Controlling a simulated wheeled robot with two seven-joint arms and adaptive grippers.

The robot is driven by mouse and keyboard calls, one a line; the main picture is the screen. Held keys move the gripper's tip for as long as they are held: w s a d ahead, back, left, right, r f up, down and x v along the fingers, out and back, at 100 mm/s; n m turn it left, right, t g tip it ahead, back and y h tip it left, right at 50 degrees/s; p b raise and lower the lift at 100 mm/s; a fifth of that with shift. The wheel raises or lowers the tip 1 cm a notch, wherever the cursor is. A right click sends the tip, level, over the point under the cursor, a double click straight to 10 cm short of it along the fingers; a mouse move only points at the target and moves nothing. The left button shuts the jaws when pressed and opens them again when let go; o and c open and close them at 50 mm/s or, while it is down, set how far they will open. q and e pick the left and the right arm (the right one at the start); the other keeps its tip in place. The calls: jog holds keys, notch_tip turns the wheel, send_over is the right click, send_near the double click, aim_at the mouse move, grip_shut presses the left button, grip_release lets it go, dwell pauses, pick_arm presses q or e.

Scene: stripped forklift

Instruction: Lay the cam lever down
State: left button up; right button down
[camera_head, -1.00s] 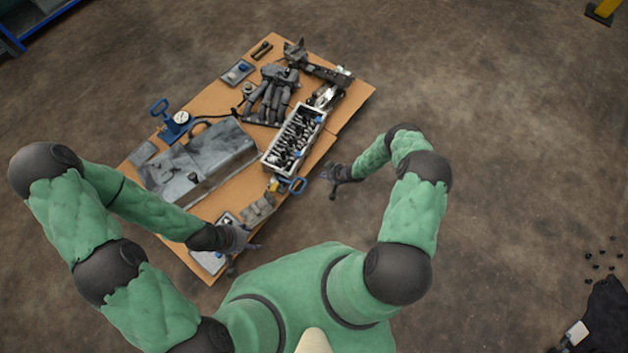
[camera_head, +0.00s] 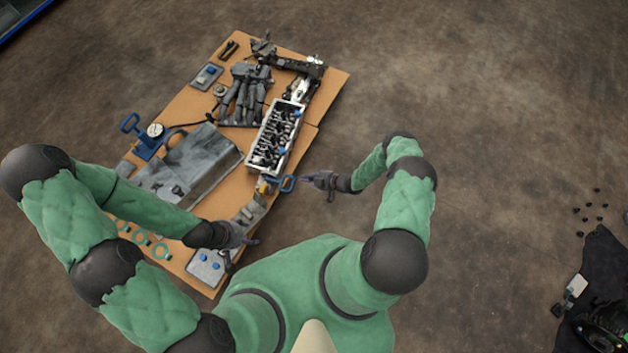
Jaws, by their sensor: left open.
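I cannot make out for sure which part is the cam lever. A blue looped handle (camera_head: 287,183) with a yellow part (camera_head: 265,188) lies at the table's right edge. My right gripper (camera_head: 318,182) is off that edge, just right of the blue handle and apart from it. Its fingers point left, but they are too small and dark to show whether they are open.
The tan table (camera_head: 313,112) holds a white tray (camera_head: 250,166) of small dark parts, a large grey cover (camera_head: 185,170), a blue gauge tool (camera_head: 150,138), several teal rings (camera_head: 160,252) and dark metal parts (camera_head: 245,90). Open floor (camera_head: 480,130) lies to the right.

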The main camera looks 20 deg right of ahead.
jog(key=w+a+f+b, duration=0.2)
jog(key=w+f, duration=0.1)
jog(key=f, duration=0.2)
jog(key=shift+a+f+b, duration=0.2)
jog(key=shift+a+b, duration=0.1)
jog(key=shift+b, duration=0.1)
jog(key=shift+s+d+f, duration=0.1)
jog(key=shift+d+f, duration=0.05)
jog(key=shift+f, duration=0.45)
jog(key=shift+s+d+f, duration=0.1)
jog(key=shift+s+f, duration=0.05)
jog(key=shift+f, duration=0.5)
jog(key=shift+s+d+f, duration=0.1)
jog(key=shift+d+f, duration=0.05)
jog(key=shift+f, duration=0.45)
jog(key=shift+r, duration=0.15)
